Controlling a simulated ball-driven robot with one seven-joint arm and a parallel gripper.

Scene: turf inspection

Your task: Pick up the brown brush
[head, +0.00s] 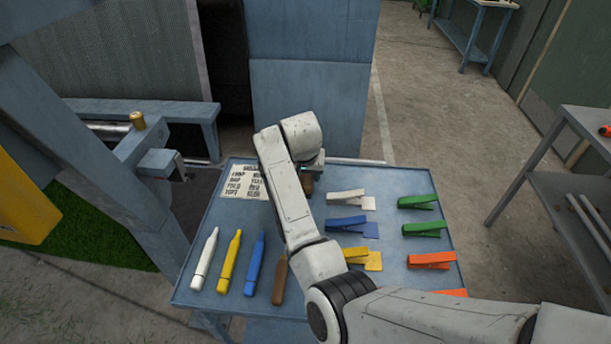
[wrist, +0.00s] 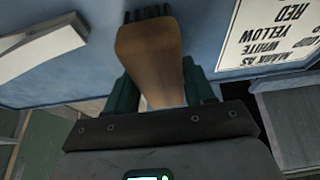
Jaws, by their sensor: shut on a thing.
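The brown brush (wrist: 150,50) has a wide brown handle and dark bristles, which point to the top of the wrist view. My gripper (wrist: 158,92) is shut on its handle, with a dark green finger on either side. In the head view a small part of the brush (head: 307,183) shows beside my arm, near the back of the blue table (head: 215,300). My arm hides the rest of it and the fingers there. I cannot tell whether the brush touches the table.
White, yellow, blue and brown marker-like sticks (head: 229,262) lie at the table's left. White, blue, yellow, green and orange clips (head: 421,229) lie at its right. A printed card (head: 238,183) lies at the back left. A grey shelf (head: 560,190) stands at right.

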